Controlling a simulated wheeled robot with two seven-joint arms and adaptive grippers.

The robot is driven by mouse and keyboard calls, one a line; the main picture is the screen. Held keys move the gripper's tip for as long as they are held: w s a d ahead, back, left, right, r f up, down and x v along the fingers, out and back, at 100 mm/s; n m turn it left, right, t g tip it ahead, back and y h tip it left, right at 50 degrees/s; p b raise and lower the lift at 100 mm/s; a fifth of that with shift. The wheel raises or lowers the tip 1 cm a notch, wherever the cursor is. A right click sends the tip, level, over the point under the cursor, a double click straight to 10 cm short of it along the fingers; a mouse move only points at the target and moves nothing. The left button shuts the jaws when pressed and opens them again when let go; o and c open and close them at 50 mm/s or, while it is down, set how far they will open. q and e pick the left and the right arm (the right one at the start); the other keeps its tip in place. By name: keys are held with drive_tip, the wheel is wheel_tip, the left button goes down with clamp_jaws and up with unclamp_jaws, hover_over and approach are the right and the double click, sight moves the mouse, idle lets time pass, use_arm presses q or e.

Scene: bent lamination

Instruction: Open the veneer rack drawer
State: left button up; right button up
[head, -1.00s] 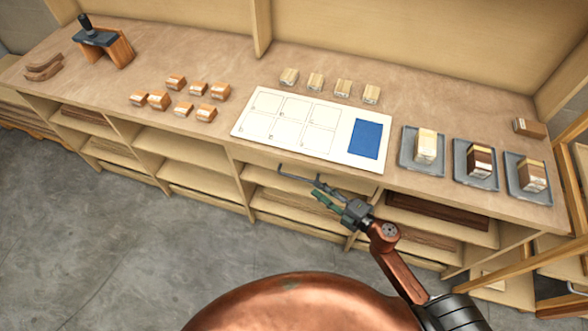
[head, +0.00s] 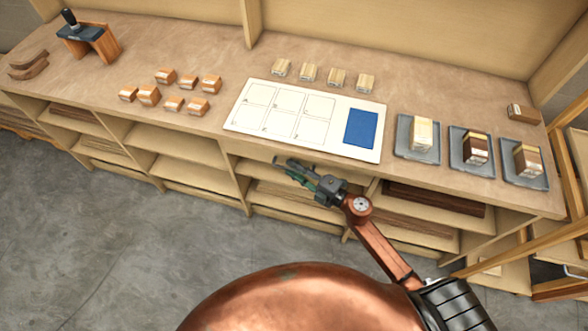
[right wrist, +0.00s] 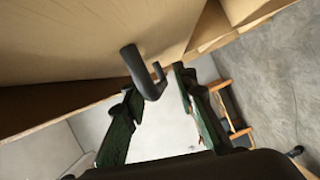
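The veneer rack drawer front is the pale wood panel (right wrist: 75,38) that fills the upper left of the right wrist view. Its dark bent handle (right wrist: 133,65) sticks out from it. My right gripper (head: 287,166) is at the rack front, below the counter edge. In the right wrist view its two green fingers (right wrist: 155,85) are apart, with the handle's end between their tips. No clear grip on the handle shows. In the head view the gripper covers most of the handle. My left gripper is not in view.
The counter (head: 205,135) carries a white board with a blue patch (head: 361,128), several small wood blocks and grey trays (head: 405,150) with blocks. Open shelves (head: 180,145) with veneer sheets lie below it. A wooden frame (head: 545,215) stands at right. Grey floor (head: 90,240) is free at left.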

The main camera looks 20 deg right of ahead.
drive_tip(key=shift+c, duration=0.2)
clamp_jaws()
idle(0.5)
